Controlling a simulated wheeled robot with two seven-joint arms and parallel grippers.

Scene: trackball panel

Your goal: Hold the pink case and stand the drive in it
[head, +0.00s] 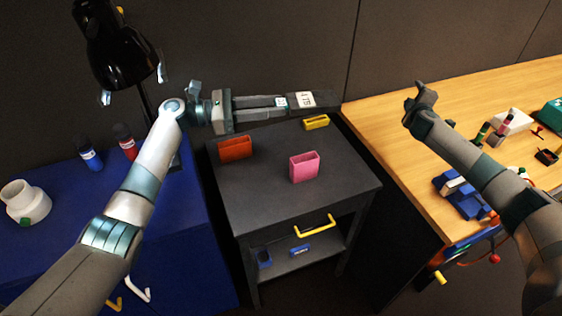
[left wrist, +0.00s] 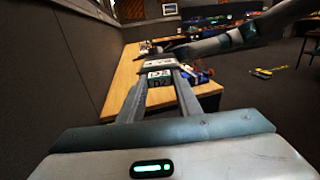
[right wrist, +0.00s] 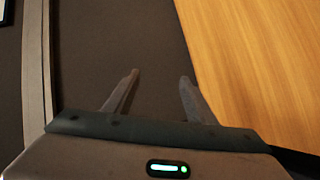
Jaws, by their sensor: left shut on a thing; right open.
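The pink case (head: 304,167) stands upright on the dark cabinet top, its open side up. My left gripper (head: 283,103) is shut on the drive (head: 305,100), a dark block with a white "1 TB" label. It holds the drive lying roughly level, above the back of the cabinet top and apart from the case. The drive also shows between the fingers in the left wrist view (left wrist: 159,75). My right gripper (head: 418,103) is raised over the left part of the wooden table. In the right wrist view its fingers (right wrist: 158,95) are apart and empty.
An orange case (head: 236,149) and a yellow case (head: 316,122) stand on the cabinet (head: 260,195). The wooden table (head: 390,133) at right holds several small items. A blue cabinet (head: 175,215) at left carries a black lamp (head: 118,48), bottles and a white jar (head: 25,203).

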